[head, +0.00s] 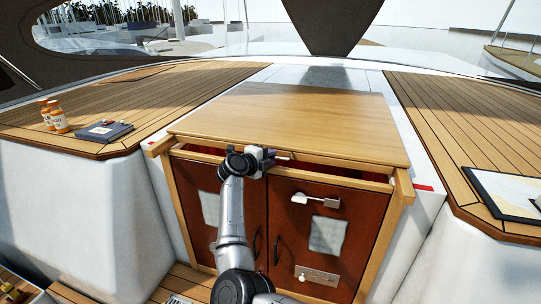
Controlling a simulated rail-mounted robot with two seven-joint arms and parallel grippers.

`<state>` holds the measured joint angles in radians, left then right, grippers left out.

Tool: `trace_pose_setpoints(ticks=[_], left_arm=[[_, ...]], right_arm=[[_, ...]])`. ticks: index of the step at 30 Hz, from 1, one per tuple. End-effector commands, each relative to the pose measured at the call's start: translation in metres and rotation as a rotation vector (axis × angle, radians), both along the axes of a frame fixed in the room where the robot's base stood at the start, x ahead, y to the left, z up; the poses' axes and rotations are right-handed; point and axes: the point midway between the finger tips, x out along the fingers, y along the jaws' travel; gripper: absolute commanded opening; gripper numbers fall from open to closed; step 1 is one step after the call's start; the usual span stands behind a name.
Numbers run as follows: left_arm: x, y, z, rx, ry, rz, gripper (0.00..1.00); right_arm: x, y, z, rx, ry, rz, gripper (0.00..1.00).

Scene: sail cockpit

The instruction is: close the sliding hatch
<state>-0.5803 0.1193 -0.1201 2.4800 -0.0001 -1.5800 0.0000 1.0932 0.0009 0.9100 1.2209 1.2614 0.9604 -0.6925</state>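The sliding hatch (295,112) is a flat wooden panel on top of the cabin entrance in the head view. It lies above two red-brown doors (285,205). A narrow dark gap shows below its front edge, above the doors. My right gripper (265,156) is at the hatch's front edge, left of the middle, beside a thin light bar there. It appears to touch or nearly touch that edge. Its fingers are too small and partly hidden, so I cannot tell whether they grip the bar. My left gripper is out of view.
Wooden rails flank the hatch. On the left deck are orange-capped bottles (56,116) and a dark flat box or book (105,131). A framed chart (505,193) lies on the right deck. A metal hasp (315,200) sticks out from the right door.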

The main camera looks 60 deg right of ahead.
Motion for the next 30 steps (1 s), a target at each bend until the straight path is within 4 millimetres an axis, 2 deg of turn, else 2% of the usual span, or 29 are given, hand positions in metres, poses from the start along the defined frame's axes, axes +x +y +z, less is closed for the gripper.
trace_pose_setpoints(ticks=[6,14,21,30], left_arm=[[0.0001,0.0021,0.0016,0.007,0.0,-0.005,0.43],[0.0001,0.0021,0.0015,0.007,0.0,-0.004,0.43],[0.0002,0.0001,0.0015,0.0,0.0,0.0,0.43],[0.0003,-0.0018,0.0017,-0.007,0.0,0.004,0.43]], right_arm=[[-0.0011,-0.0074,-0.0017,0.001,-0.001,0.001,0.22],[-0.0012,-0.0078,-0.0017,0.0,-0.001,0.001,0.22],[-0.0011,-0.0077,-0.0016,0.0,-0.001,0.001,0.0],[-0.0011,-0.0076,-0.0016,0.0,0.0,0.0,0.0]])
